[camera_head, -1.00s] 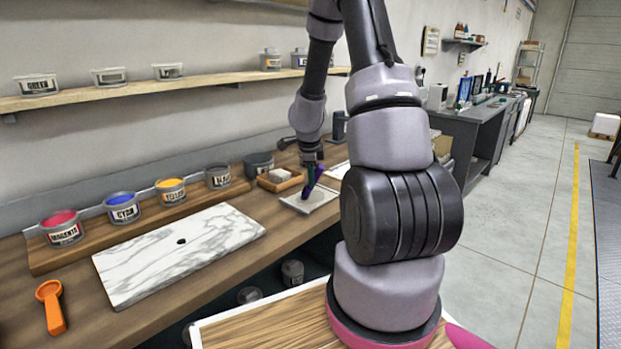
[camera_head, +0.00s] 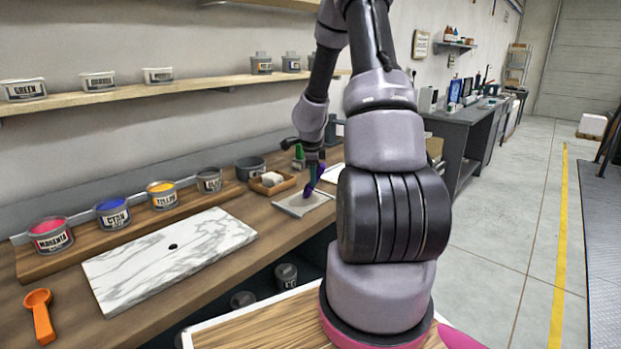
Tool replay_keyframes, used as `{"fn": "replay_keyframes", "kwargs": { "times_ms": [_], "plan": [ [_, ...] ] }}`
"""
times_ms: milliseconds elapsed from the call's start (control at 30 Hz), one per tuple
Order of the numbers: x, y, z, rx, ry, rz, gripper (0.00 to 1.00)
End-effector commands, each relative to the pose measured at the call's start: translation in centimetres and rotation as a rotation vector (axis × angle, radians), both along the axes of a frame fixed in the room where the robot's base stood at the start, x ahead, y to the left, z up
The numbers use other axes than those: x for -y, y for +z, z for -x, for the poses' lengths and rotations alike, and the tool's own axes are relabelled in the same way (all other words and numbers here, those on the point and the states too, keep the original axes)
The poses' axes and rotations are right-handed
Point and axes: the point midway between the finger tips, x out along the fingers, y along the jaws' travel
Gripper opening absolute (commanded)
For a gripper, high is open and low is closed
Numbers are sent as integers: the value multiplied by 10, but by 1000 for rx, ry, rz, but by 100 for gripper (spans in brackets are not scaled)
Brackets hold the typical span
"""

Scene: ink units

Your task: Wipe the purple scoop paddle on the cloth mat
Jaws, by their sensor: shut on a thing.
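The cloth mat (camera_head: 291,207) is a small light grey square on the wooden bench, right of the marble slab. My gripper (camera_head: 313,170) points down over the mat and is shut on the purple scoop paddle (camera_head: 311,186). The paddle is tilted, with its lower end at the mat. I cannot tell whether it touches the cloth. My gripper hides the upper part of the paddle.
A wooden tray with white blocks (camera_head: 271,179) and a dark pot (camera_head: 250,168) stand just left of the mat. A small green-topped bottle (camera_head: 299,157) is behind my gripper. Ink tins (camera_head: 163,195), a marble slab (camera_head: 140,270) and an orange scoop (camera_head: 40,315) lie further left.

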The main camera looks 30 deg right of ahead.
Motion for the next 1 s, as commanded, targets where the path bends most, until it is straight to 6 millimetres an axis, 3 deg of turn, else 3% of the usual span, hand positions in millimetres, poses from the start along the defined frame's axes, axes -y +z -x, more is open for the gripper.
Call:
{"fn": "replay_keyframes", "kwargs": {
  "times_ms": [400,1000],
  "plan": [
    [17,1,-5,-3,-1,-1,0],
    [-11,1,4,-3,1,0,0]
  ]
}}
